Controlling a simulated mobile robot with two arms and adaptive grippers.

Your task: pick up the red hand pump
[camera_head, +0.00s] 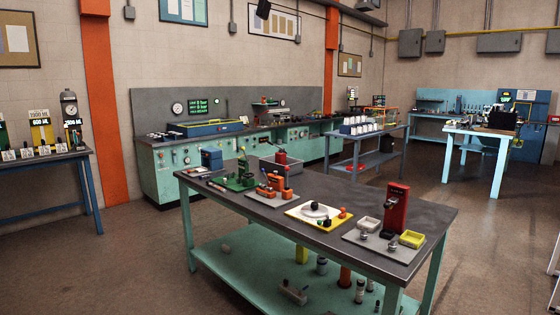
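A tall red device (397,207) with a dark part on its front stands upright on a grey plate at the right end of the near table. A smaller red object (281,158) with a dark top stands farther back, at the grey bin. An orange-red device (272,184) with dark parts stands on another grey plate left of the middle. I cannot tell for sure which of these is the red hand pump. Neither of my grippers shows in this view.
The near table (425,215) has a dark top and a green lower shelf (240,275).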

